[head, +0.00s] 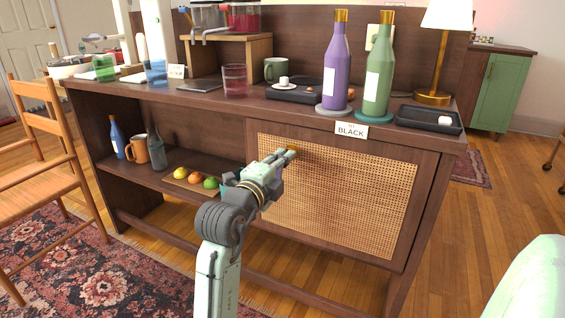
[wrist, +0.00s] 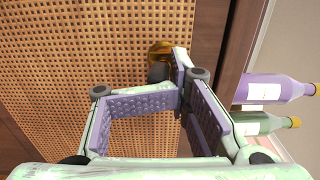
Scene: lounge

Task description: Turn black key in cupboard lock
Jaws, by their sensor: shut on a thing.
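The cupboard door (head: 345,200) is a woven cane panel in a dark wood frame, and it is closed. A round brass lock (wrist: 160,52) sits on the cane near the door's top edge; it also shows in the head view (head: 292,148). A small black key (wrist: 157,72) shows at the lock, partly hidden by my fingertips. My gripper (wrist: 178,82) is shut on the key, its fingertips right at the lock. In the head view, my gripper (head: 284,156) reaches up to the door's upper left. The key's exact angle cannot be told.
A sign reading BLACK (head: 351,130) hangs at the counter edge above the door. A purple bottle (head: 335,75) and a green bottle (head: 378,75) stand on the counter above. Fruit (head: 195,177) lies on the open shelf at left. A wooden chair (head: 45,150) stands farther left.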

